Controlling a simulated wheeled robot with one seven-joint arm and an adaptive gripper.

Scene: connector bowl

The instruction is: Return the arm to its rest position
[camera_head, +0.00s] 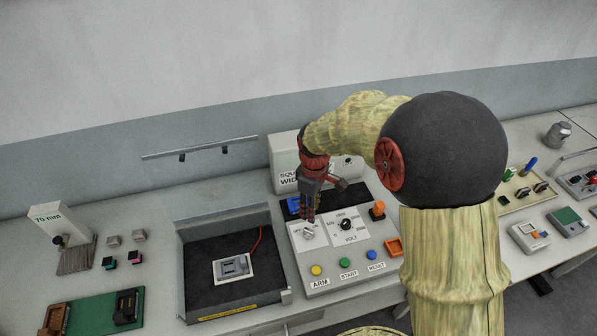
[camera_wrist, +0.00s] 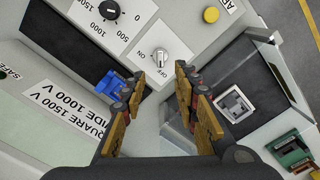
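My arm reaches from the right of the head view over a grey control panel (camera_head: 325,287). My gripper (camera_head: 309,217) points down over the panel's ON/OFF knob (camera_head: 308,233). In the wrist view my gripper (camera_wrist: 160,76) has its two fingers apart with nothing held between them. The knob (camera_wrist: 160,57) shows just beyond and between the fingertips. I cannot tell for certain whether a fingertip touches it. A blue connector (camera_wrist: 112,85) sits left of the fingers in the wrist view.
The panel carries a VOLT dial (camera_head: 347,224), yellow ARM (camera_head: 317,270), green START (camera_head: 345,262) and blue RESET (camera_head: 372,255) buttons. A labelled box (camera_head: 285,160) stands behind. An open dark tray (camera_head: 190,268) holding a small device (camera_head: 233,268) lies left.

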